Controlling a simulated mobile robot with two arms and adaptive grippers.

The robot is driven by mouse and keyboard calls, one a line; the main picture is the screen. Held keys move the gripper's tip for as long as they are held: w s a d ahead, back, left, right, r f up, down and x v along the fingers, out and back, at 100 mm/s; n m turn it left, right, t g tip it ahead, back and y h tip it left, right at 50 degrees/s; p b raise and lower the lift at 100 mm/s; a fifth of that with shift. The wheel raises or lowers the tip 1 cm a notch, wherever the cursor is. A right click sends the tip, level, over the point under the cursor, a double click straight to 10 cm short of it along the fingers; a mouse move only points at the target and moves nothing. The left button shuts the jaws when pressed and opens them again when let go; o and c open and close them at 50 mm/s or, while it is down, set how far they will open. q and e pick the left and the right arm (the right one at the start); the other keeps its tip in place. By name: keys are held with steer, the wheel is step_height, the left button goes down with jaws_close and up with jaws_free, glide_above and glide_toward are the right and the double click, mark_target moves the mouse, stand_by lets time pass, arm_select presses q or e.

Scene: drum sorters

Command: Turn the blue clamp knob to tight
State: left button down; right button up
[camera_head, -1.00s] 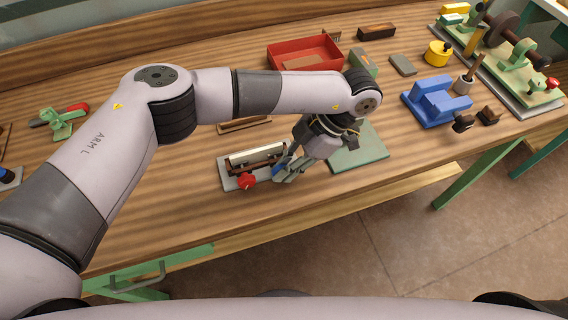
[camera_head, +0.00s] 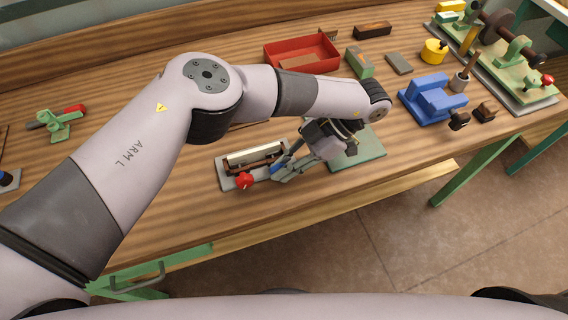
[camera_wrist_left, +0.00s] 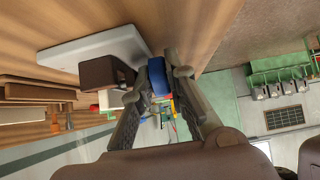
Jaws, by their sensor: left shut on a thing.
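The blue clamp knob (camera_wrist_left: 158,76) shows between the two fingers of my left gripper (camera_wrist_left: 160,85) in the left wrist view. In the head view only a bit of the knob (camera_head: 276,168) shows at the fingertips. My left gripper (camera_head: 282,172) is shut on it, at the right end of a small clamp fixture. The fixture has a grey base plate (camera_head: 228,183), a pale bar (camera_head: 255,154) and dark brown blocks. A red knob (camera_head: 244,181) stands at its front. The knob's tightness cannot be read. My right gripper is not in view.
A green mat (camera_head: 365,158) lies right of the fixture, partly under my arm. A red tray (camera_head: 330,52), a blue block (camera_head: 430,110) and a green machine (camera_head: 510,75) stand farther back and right. The front edge of the wooden bench is close.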

arm_select(q)
steer(key=c, duration=1.6)
jaws_free()
steer(key=shift+s+d, duration=0.15)
steer(key=shift+s, duration=0.1)
steer(key=shift+w, duration=0.1)
steer(key=shift+r, duration=0.1)
step_height(320, 180, up, 10)
steer(key=shift+f, duration=0.15)
